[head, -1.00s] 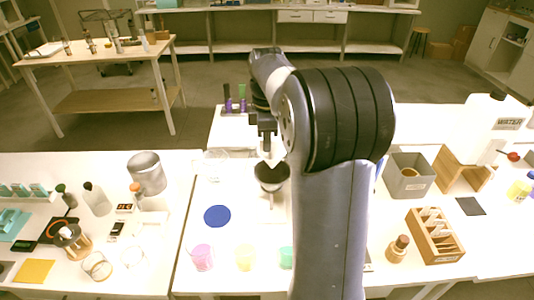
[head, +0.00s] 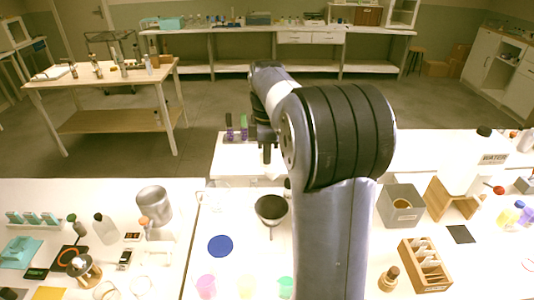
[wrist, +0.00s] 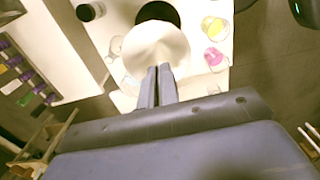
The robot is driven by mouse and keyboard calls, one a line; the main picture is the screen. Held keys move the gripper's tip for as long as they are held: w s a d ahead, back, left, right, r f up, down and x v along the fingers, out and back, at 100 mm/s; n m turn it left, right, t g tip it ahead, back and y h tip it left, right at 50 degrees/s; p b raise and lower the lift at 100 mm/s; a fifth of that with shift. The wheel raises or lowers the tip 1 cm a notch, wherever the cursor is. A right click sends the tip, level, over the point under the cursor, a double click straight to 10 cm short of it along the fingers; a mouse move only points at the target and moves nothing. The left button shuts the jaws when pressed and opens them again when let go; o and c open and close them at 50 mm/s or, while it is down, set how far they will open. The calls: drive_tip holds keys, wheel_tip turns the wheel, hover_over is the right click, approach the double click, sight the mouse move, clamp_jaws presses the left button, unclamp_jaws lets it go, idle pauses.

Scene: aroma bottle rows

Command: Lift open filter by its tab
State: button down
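My gripper (wrist: 159,72) is shut on the edge of the white open paper filter (wrist: 157,42) in the wrist view. The filter hangs wide open beyond the fingertips, and the pinched tab itself is hidden between them. In the head view my gripper (head: 267,150) is above and behind the dark funnel (head: 271,209), with a small bit of white showing by its fingers. The funnel stands upright on its stand, apart from the gripper. In the wrist view the dark funnel (wrist: 157,10) shows just past the filter, partly covered by it.
A blue disc (head: 220,246) lies left of the funnel. Pink (head: 206,286), pale yellow (head: 246,286) and green (head: 285,287) cups stand in front. Purple and green vials (head: 236,128) stand behind. A grey bin (head: 401,207) and wooden rack (head: 425,266) are at the right.

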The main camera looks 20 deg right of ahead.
idle(0.3)
drive_tip(key=shift+s+a, duration=0.1)
drive_tip(key=shift+s, duration=0.15)
drive_tip(key=s+a+b, duration=0.1)
drive_tip(key=s+a, duration=0.1)
drive_tip(key=s, duration=0.4)
drive_tip(key=s+a+b, duration=0.2)
drive_tip(key=s+a, duration=0.1)
drive_tip(key=s, duration=0.4)
drive_tip(key=shift+s+a, duration=0.2)
drive_tip(key=shift+a, duration=0.1)
